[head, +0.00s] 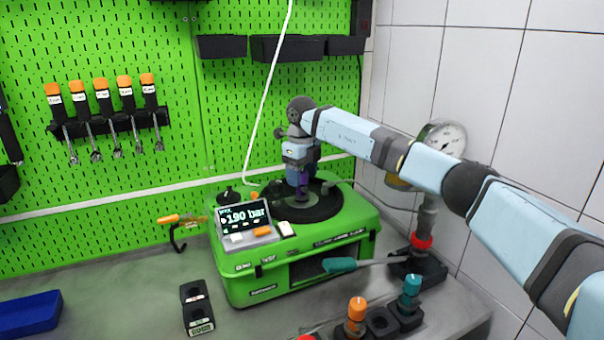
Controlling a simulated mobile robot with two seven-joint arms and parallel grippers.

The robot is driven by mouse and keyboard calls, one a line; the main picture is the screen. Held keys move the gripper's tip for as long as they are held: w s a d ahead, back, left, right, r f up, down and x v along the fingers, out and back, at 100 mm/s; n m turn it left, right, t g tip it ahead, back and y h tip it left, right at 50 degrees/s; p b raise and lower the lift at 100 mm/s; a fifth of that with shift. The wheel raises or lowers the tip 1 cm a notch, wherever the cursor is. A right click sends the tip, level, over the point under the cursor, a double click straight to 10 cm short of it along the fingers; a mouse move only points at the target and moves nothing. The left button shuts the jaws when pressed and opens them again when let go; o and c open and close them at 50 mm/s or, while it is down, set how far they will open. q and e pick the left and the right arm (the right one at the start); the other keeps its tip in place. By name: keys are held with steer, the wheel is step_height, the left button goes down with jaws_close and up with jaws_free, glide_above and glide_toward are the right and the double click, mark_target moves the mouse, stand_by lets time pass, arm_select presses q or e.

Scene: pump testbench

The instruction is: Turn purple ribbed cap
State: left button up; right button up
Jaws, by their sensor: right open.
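The purple ribbed cap (302,194) stands on the black round top of the green pump testbench (262,286). My right arm comes in from the right, and my right gripper (300,178) points down at the cap from above. The gripper is open, with its fingers at or around the cap's upper part. The gripper hides much of the cap, and I cannot tell whether the fingers touch it. My left gripper is out of the picture.
The display (245,218) on the testbench reads 190 bar. A pressure gauge (442,138) stands on a pipe at the right. A teal-handled lever (340,265) sticks out in front. Orange (357,308) and teal (411,286) knobs stand at the front right. A blue tray (30,312) lies at the left.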

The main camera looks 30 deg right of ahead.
steer(key=c, duration=0.9)
steer(key=shift+r, duration=0.1)
steer(key=shift+n+p, duration=0.45)
steer(key=shift+n, duration=1.45)
steer(key=n+p, duration=0.1)
steer(key=n, duration=0.3)
steer(key=shift+n+p, duration=0.3)
steer(key=shift+n, duration=1.8)
